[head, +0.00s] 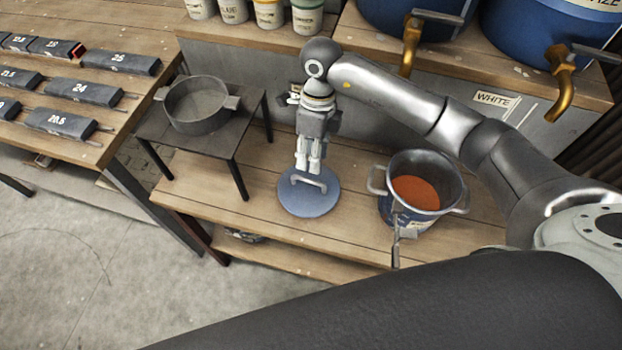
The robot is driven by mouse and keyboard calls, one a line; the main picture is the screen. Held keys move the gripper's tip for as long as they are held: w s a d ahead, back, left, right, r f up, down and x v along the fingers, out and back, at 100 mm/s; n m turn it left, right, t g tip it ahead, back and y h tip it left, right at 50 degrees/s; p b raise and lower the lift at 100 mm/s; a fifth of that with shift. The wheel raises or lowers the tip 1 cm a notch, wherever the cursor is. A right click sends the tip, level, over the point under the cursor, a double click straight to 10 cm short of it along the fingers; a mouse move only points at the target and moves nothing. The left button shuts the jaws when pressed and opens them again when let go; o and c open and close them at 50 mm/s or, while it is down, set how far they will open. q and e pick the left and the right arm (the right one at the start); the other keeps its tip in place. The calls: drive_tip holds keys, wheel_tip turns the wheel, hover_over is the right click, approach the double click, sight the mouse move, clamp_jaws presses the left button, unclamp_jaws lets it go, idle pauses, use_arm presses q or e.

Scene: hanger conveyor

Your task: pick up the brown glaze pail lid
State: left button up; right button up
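A round blue-grey lid (314,207) with a raised bar handle lies flat on the wooden bench. An open pail (428,218) with orange-brown glaze (415,192) in it stands to the right of the lid. My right gripper (308,168) points down over the lid, with its fingertips at or just above the handle. The fingers look close together, but I cannot tell whether they touch or hold the handle. My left gripper is out of view.
A grey pot (197,106) stands on a small dark table (218,142) left of the lid. Small jars (268,13) and blue tanks with brass taps (563,90) stand on the shelf behind. A rack with numbered grey blocks (82,91) is at the left.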

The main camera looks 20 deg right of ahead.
sight(308, 179)
drive_tip(key=f, duration=0.2)
drive_tip(key=s+f, duration=0.1)
drive_tip(key=shift+a, duration=0.35)
drive_tip(key=shift+f+p, duration=0.3)
drive_tip(key=f, duration=0.1)
drive_tip(key=f+p, duration=0.1)
drive_tip(key=f, duration=0.1)
drive_tip(key=a+f, duration=0.1)
drive_tip(key=shift+s+f, duration=0.25)
drive_tip(key=shift+f, duration=0.1)
drive_tip(key=shift+c, duration=0.7)
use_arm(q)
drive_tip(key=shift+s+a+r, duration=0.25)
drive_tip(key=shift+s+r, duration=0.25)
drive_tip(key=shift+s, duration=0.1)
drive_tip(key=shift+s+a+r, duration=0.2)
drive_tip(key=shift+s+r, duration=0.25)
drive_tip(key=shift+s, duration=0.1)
use_arm(e)
clamp_jaws()
